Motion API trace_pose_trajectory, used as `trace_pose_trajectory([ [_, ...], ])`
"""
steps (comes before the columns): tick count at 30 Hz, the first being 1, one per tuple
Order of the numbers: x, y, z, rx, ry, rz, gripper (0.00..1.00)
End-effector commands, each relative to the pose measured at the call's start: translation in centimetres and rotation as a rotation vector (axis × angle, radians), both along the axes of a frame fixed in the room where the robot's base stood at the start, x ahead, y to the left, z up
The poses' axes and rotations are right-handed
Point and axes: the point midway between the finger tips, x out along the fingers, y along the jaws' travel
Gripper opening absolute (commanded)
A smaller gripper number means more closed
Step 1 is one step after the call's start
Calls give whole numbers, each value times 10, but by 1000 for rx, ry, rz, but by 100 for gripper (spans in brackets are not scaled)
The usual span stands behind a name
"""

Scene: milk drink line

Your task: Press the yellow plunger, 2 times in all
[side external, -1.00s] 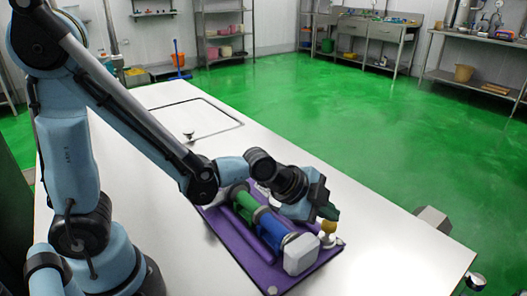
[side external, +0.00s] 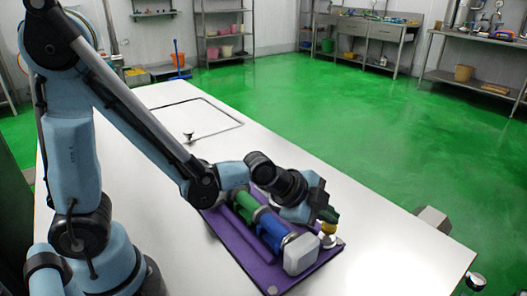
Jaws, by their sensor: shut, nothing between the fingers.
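The yellow plunger (side external: 328,228) stands on a pale round base at the right edge of the purple board (side external: 239,239). My gripper (side external: 330,215) points down right over it, with its dark green fingertips shut and empty. The fingertips are at the plunger's top and partly cover it. They look very close to it or touching; I cannot tell if it is pushed down.
On the purple board, a green cylinder (side external: 246,200), a blue cylinder (side external: 272,230) and a white block (side external: 300,254) lie in a row left of the plunger. The white table is clear to the right. A grey box (side external: 432,219) sits at its right edge.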

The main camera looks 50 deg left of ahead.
Motion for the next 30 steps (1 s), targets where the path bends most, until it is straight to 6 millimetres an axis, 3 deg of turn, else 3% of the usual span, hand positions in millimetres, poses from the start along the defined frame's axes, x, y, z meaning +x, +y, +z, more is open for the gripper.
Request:
trace_pose_trajectory([
  [30,0,0,-11,1,0,1,0],
])
